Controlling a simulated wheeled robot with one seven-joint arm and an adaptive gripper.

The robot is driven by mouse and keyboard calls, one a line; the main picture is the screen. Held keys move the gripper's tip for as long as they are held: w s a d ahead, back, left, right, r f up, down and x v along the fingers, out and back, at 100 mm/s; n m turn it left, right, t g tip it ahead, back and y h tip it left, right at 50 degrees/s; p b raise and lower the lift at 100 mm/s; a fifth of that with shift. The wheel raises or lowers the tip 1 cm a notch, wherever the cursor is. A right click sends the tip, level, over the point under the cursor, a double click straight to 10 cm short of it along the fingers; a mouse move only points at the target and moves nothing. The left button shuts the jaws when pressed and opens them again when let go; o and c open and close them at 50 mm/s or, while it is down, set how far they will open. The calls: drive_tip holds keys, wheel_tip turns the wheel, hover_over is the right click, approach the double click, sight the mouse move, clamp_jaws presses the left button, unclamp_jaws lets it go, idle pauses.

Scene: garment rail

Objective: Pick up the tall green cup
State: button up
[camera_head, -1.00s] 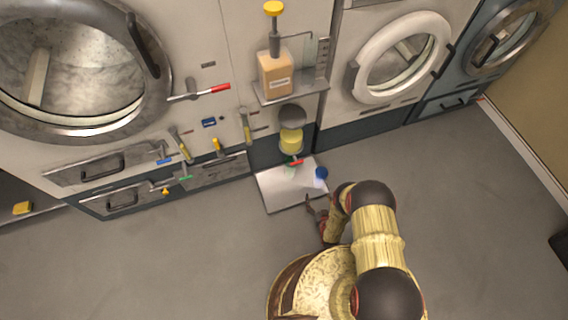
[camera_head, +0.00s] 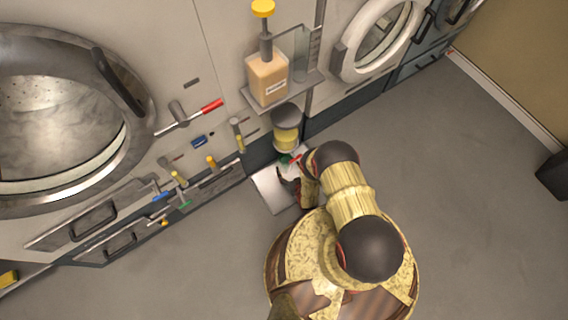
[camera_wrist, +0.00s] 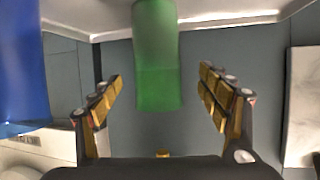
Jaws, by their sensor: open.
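The tall green cup (camera_wrist: 156,60) shows in the wrist view as a plain green column running down from the top edge. It lies between the two gold-padded fingers of my gripper (camera_wrist: 160,78), with a clear gap on both sides. The fingers are spread and hold nothing. In the head view a small patch of green (camera_head: 285,160) shows by the tray; my arm hides most of that area. There my gripper (camera_head: 288,174) is low over the tray, partly hidden by my wrist.
A blue object (camera_wrist: 20,70) stands left of the fingers in the wrist view. The metal tray (camera_head: 268,190) lies in front of the machines. A shelf with a pump bottle (camera_head: 267,79) and a yellow container (camera_head: 286,139) are close beyond. Open floor lies right.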

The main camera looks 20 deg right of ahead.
sight(284, 156)
drive_tip(key=b+x, duration=0.1)
drive_tip(key=x, duration=0.1)
drive_tip(key=b+x, duration=0.1)
drive_tip(key=x, duration=0.2)
drive_tip(key=shift+w+d+r, duration=0.1)
drive_tip(key=shift+w+r, duration=0.1)
drive_tip(key=shift+w, duration=0.05)
drive_tip(key=c, duration=0.3)
drive_tip(key=c, duration=1.3)
drive_tip(key=shift+r, duration=0.1)
drive_tip(key=shift+c, duration=0.8)
drive_tip(key=shift+w+r, duration=0.1)
drive_tip(key=shift+r, duration=0.05)
